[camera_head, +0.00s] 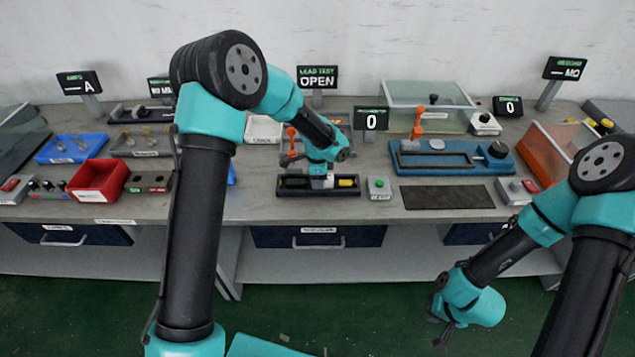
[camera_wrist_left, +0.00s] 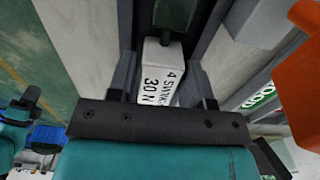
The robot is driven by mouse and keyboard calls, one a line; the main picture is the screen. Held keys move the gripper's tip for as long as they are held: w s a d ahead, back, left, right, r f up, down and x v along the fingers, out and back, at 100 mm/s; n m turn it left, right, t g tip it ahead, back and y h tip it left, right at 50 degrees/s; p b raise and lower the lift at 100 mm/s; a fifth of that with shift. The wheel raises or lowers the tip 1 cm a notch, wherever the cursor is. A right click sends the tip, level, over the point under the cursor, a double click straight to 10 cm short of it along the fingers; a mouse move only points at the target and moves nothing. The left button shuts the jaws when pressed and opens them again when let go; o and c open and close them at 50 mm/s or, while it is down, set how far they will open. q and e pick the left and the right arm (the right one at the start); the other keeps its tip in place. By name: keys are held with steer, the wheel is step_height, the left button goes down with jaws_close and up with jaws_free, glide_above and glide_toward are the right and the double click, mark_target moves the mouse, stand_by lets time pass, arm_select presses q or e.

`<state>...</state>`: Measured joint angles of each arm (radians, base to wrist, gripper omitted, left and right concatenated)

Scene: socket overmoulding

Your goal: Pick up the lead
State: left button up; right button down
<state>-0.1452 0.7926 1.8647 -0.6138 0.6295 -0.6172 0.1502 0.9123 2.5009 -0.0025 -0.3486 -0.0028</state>
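My left gripper (camera_head: 322,182) points down over a narrow black tray (camera_head: 290,188) at the front middle of the bench. In the left wrist view its fingers (camera_wrist_left: 165,88) stand either side of a white block (camera_wrist_left: 160,75) with black lettering that includes "30 N". A dark green cylindrical piece (camera_wrist_left: 175,22) joins the block's far end. Whether the fingers press on the block is not clear. A yellow piece (camera_head: 347,183) lies at the tray's right end. I cannot tell which piece is the lead. My right gripper (camera_head: 440,328) hangs in front of the bench, away from everything; its fingers are unclear.
A grey button box (camera_head: 379,188) with a green button stands right of the tray, then a black mat (camera_head: 447,197). A blue fixture (camera_head: 420,163) lies behind the mat. A red bin (camera_head: 97,180) and blue tray (camera_head: 72,148) stand left. A sign (camera_head: 317,77) reads OPEN.

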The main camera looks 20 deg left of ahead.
arm_select(q)
steer(key=c, duration=0.6)
steer(key=shift+r, duration=0.15)
steer(key=shift+r, duration=1.55)
steer(key=shift+s+d+r, duration=0.1)
steer(key=shift+s+r, duration=0.05)
steer(key=shift+s, duration=0.2)
steer(key=s+d, duration=0.1)
steer(key=s, duration=0.4)
steer(key=s+d+r, duration=0.1)
steer(key=s+d, duration=0.1)
steer(key=s, duration=0.2)
steer(key=s+d, duration=0.1)
steer(key=s, duration=0.4)
steer(key=shift+s+d+r, duration=0.15)
steer(key=shift+s, duration=0.2)
